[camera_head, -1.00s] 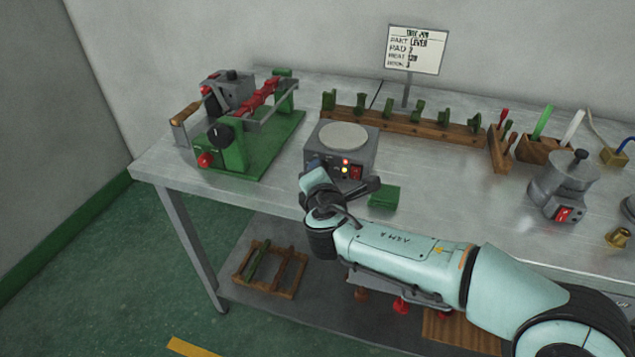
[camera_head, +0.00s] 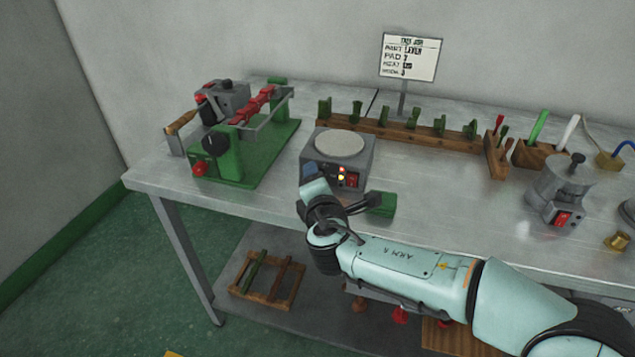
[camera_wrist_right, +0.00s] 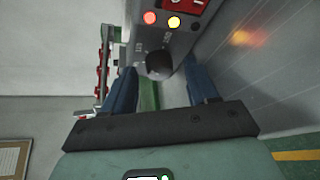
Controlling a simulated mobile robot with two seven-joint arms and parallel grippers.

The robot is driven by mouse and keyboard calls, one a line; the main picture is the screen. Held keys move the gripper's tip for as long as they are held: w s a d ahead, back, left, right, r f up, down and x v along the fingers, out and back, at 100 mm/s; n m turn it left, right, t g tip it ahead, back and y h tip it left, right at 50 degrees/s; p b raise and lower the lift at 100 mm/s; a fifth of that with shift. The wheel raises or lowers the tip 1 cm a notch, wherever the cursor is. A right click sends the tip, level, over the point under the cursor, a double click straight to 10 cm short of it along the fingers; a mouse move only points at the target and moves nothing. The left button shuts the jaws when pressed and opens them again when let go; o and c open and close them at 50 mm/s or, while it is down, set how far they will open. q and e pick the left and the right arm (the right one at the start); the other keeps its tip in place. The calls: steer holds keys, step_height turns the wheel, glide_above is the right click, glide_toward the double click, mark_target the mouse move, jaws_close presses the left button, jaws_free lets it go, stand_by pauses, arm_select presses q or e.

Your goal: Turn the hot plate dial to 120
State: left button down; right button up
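The hot plate (camera_head: 367,152) is a grey box with a pale round top, standing near the front of the bench. Its front has a red switch (camera_head: 352,180) and lit red and yellow lamps. The dark round dial (camera_wrist_right: 158,63) shows in the right wrist view, below the lamps in that picture. My right gripper (camera_wrist_right: 161,84) is open, with one blue finger on each side of the dial. I cannot tell whether the fingers touch it. In the head view the gripper (camera_head: 309,174) covers the dial. The dial's setting is not readable. My left gripper is out of view.
A green-based fixture (camera_head: 240,160) stands to the left. A wooden rack (camera_head: 400,132) is behind, with a sign (camera_head: 409,57) above. A grey pot (camera_head: 558,188) stands at right.

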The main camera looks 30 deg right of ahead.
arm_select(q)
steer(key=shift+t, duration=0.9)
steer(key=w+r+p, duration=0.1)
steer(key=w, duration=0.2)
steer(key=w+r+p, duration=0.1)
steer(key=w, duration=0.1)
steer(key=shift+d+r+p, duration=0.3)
arm_select(e)
steer(key=v, duration=1.3)
steer(key=shift+r, duration=0.2)
steer(key=shift+s+a, duration=0.1)
